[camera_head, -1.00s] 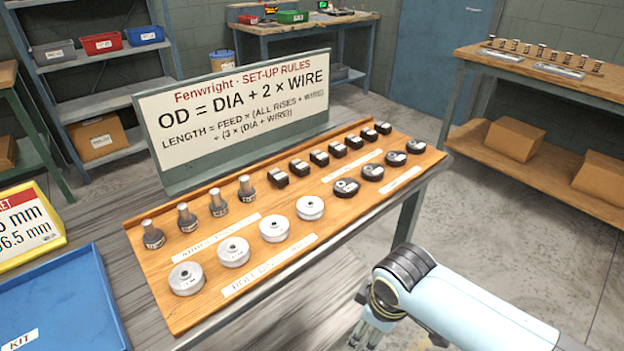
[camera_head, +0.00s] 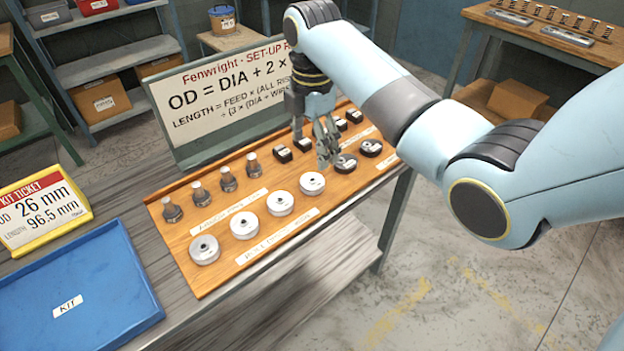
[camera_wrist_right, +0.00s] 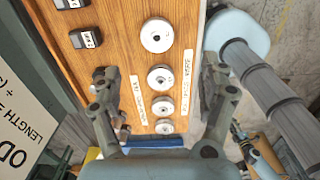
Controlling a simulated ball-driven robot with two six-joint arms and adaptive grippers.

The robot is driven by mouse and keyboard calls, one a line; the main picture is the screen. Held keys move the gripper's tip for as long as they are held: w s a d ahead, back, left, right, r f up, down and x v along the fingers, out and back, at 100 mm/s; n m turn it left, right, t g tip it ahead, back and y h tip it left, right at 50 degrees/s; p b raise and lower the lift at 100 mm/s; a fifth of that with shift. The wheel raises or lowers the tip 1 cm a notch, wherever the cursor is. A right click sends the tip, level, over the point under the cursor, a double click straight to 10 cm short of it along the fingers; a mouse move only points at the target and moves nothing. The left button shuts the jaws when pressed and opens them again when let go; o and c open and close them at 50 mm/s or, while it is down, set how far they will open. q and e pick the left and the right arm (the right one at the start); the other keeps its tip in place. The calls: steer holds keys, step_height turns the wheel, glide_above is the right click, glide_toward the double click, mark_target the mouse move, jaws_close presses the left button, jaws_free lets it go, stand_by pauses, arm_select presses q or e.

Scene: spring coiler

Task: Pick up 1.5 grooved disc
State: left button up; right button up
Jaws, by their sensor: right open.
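Several silver grooved discs stand in a row at the front of the wooden board (camera_head: 225,213). In the head view they run from the leftmost disc (camera_head: 204,249) to the rightmost disc (camera_head: 312,183). The wrist view shows the nearest disc (camera_wrist_right: 157,35), a second disc (camera_wrist_right: 161,77) and smaller-looking ones beyond. Their size markings are too small to read, so I cannot tell which is 1.5. My right gripper (camera_head: 312,148) is open and empty above the board, near the rightmost silver disc. In the wrist view its fingers (camera_wrist_right: 157,80) spread either side of the row.
Dark pegs (camera_head: 228,179), black blocks (camera_head: 282,154) and dark round pieces (camera_head: 371,147) also stand on the board. A rules sign (camera_head: 215,95) rises behind it. A blue kit tray (camera_head: 110,318) and a yellow-framed kit ticket (camera_head: 45,212) are at left.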

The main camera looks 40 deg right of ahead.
glide_above(312, 179)
steer(key=f, duration=0.4)
steer(key=shift+s+a+f, duration=0.2)
steer(key=shift+s+f, duration=0.05)
steer(key=shift+f, duration=0.05)
steer(key=f, duration=0.5)
steer(key=shift+w+d+f, duration=0.2)
steer(key=shift+f, duration=0.2)
steer(key=shift+c, duration=0.2)
steer(key=c, duration=1.4)
steer(key=shift+c, duration=0.5)
steer(key=shift+r, duration=0.15)
